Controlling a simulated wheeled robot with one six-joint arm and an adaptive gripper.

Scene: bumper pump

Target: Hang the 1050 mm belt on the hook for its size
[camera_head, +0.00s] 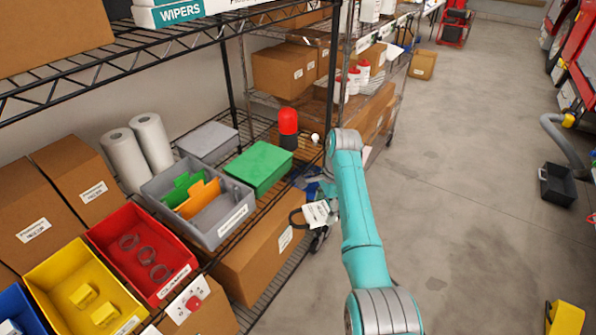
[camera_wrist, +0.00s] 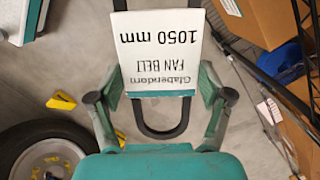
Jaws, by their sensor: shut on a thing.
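The 1050 mm fan belt is a black loop (camera_wrist: 162,134) with a white card (camera_wrist: 158,50) reading "FAN BELT 1050 mm", upside down in the wrist view. My gripper (camera_wrist: 162,88) has its fingers on both sides of the card and is shut on the belt. My arm partly hides the gripper there. I cannot make out any belt hook or size mark for one in either view.
A wire rack on the left holds a grey bin (camera_head: 225,231), a red bin (camera_head: 190,272), a yellow bin (camera_head: 120,325), a green box (camera_head: 258,167) and cartons. A black post (camera_head: 332,90) stands near my arm. Concrete floor (camera_head: 460,180) is open to the right.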

